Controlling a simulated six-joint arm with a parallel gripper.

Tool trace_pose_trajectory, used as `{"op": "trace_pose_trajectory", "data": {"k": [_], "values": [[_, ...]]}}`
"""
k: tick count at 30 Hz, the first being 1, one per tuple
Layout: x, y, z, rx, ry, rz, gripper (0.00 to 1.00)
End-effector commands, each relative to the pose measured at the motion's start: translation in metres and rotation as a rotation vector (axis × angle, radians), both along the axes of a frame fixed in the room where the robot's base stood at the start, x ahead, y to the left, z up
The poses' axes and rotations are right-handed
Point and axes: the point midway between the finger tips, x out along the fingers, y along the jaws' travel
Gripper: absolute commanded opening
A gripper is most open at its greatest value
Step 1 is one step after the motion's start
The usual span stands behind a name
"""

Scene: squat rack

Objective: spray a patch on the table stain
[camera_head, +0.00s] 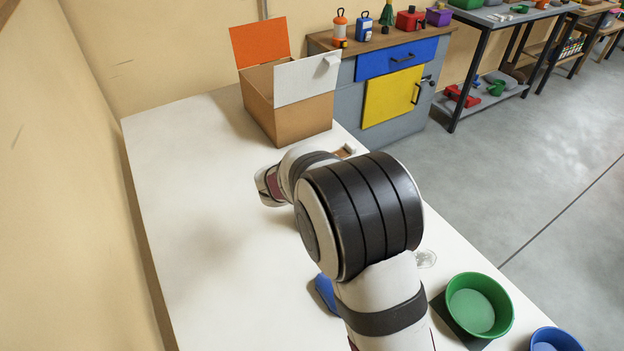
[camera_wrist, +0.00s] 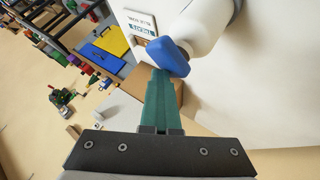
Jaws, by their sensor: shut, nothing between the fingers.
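My gripper (camera_wrist: 160,76) shows in the wrist view as a teal pair of fingers, closed together and holding nothing. Its tips overlap in the picture with a blue part (camera_wrist: 168,57) joined to a white rounded body (camera_wrist: 195,24). I cannot tell if they touch it, or if this is a spray bottle. In the head view my arm covers the middle of the white table (camera_head: 190,270), and the fingers are hidden. A blue thing (camera_head: 325,292) shows partly behind the arm. I cannot make out a clear stain, only soft grey shading on the table.
An open cardboard box (camera_head: 300,122) with orange and white flaps stands at the table's back. A green bowl (camera_head: 480,304), a blue bowl (camera_head: 555,340) and a small clear item (camera_head: 425,258) are at the right. A printed card (camera_wrist: 140,30) shows in the wrist view. The table's left side is clear.

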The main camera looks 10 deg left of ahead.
Motion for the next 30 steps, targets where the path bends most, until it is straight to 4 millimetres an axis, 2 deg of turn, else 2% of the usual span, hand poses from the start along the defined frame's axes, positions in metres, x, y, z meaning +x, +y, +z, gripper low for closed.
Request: {"op": "trace_pose_trajectory", "data": {"k": [1,11,18,24,30], "values": [[-0.010,-0.009,-0.027,-0.024,0.053,-0.006,0.00],[-0.011,-0.009,-0.028,-0.025,0.053,-0.005,0.00],[-0.017,-0.012,-0.036,-0.025,0.053,-0.005,0.00],[-0.017,-0.012,-0.034,-0.024,0.053,-0.005,0.00],[-0.016,-0.012,-0.007,-0.025,0.050,-0.004,0.00]]}}
